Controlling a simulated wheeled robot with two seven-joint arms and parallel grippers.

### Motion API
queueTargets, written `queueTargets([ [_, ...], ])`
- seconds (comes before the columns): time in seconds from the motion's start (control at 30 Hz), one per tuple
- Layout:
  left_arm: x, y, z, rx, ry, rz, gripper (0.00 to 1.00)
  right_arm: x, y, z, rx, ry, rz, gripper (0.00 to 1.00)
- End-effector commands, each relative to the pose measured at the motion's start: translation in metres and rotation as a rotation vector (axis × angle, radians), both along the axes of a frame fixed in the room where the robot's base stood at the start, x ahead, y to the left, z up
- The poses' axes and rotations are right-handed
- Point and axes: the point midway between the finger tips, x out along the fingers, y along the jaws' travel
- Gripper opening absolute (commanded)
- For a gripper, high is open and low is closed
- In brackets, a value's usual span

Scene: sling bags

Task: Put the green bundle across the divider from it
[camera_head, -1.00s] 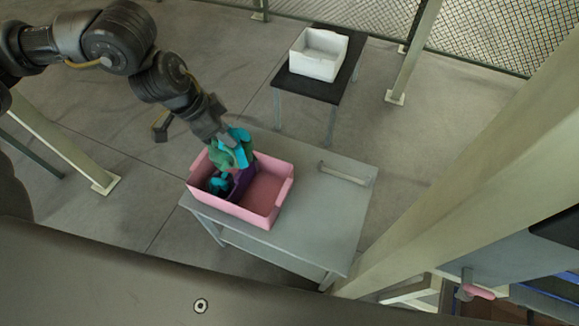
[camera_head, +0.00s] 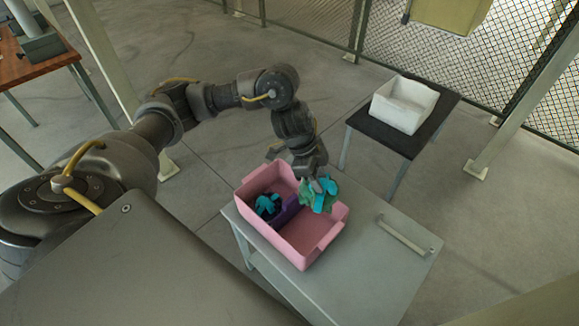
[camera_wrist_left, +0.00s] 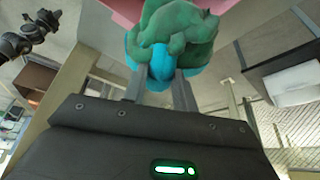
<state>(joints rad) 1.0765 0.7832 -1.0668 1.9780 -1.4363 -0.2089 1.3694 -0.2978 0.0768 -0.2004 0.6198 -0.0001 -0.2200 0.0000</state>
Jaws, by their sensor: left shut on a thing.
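My left gripper (camera_head: 314,178) is shut on the green bundle (camera_head: 330,198), which is green with bright cyan parts. The bundle is at the far right wall of the pink crate (camera_head: 256,217), by the right compartment; I cannot tell whether it touches the crate. A purple divider (camera_head: 287,214) splits the crate. A dark and teal bundle (camera_head: 267,205) lies in the left compartment. The right compartment floor shows bare. In the left wrist view the green bundle (camera_wrist_left: 178,32) fills the space beyond the fingers. A dark jointed arm part shows at upper left there; its jaws are unclear.
The crate stands on a grey table (camera_head: 375,270) with a raised handle bar (camera_head: 405,236) at its right. A white bin (camera_head: 403,104) sits on a black-topped table (camera_head: 425,132) behind. Posts and a mesh fence stand further back.

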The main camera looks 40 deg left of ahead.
Motion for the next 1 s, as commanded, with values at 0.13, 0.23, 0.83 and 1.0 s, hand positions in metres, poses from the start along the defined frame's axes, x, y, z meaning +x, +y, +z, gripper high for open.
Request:
queueTargets([
  [0.13, -0.001, 0.002, -0.018, -0.003, 0.007, -0.023, 0.0, -0.001, 0.0, -0.008, 0.0, 0.001, 0.0, 0.0],
  [0.23, 0.0, 0.003, -0.019, -0.004, 0.007, -0.027, 0.0, -0.001, -0.001, -0.008, -0.001, 0.002, 0.0, 0.0],
  [0.83, -0.002, 0.004, -0.141, -0.002, 0.013, -0.024, 0.0, -0.002, -0.006, -0.024, -0.007, 0.003, 0.001, 0.0],
  [1.0, -0.001, 0.003, -0.158, -0.004, 0.008, -0.025, 0.0, -0.002, -0.005, -0.025, -0.006, 0.002, 0.0, 0.0],
])
